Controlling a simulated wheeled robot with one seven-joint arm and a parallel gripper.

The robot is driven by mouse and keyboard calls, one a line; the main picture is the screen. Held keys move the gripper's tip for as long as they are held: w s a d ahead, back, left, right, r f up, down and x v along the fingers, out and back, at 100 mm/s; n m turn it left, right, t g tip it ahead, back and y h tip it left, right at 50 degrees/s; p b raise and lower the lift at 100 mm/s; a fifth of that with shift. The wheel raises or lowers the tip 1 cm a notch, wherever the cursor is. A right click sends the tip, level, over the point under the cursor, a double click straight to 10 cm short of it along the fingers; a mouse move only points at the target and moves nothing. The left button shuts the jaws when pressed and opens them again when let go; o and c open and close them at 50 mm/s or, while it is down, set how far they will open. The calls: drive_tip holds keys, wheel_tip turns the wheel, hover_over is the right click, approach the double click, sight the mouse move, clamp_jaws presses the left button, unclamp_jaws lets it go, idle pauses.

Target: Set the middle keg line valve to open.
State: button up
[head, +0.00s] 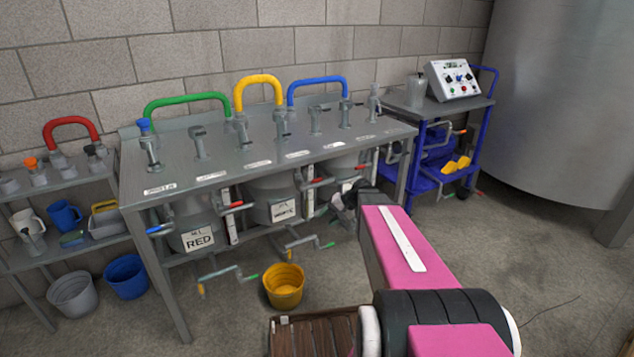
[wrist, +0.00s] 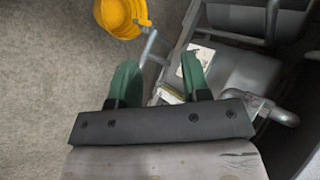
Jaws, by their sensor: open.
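Under the long steel bench, valves with coloured grips stand among the grey kegs. The red-gripped valve (head: 318,182) near the bench's middle sits right of the keg labelled WHITE (head: 284,211). Other red grips show to its left and right; I cannot tell which is the middle line valve or whether it is open. My gripper (head: 345,205) is in front of the bench's right half, partly hidden by my arm. In the wrist view its green fingers (wrist: 157,82) are apart with nothing clearly held. A thin grey metal bar (wrist: 149,46) shows beyond and between them, without clear contact.
The bench (head: 215,160) carries taps and coloured hoses. Cranked metal handles (head: 226,272) jut out low in front. A yellow bucket (head: 284,290) stands on the floor, also in the wrist view (wrist: 118,17). A blue cart (head: 440,145) stands right. Floor to the right is clear.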

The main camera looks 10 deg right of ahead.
drive_tip(key=w+d+r+m+t+y, duration=0.1)
drive_tip(key=w+d+r+t+y, duration=0.15)
drive_tip(key=w, duration=0.45)
drive_tip(key=m+t+y, duration=0.1)
drive_tip(key=t+y, duration=0.1)
drive_tip(key=y, duration=0.2)
approach(320, 180)
drive_tip(key=x, duration=1.1)
drive_tip(key=shift+a, duration=0.1)
clamp_jaws()
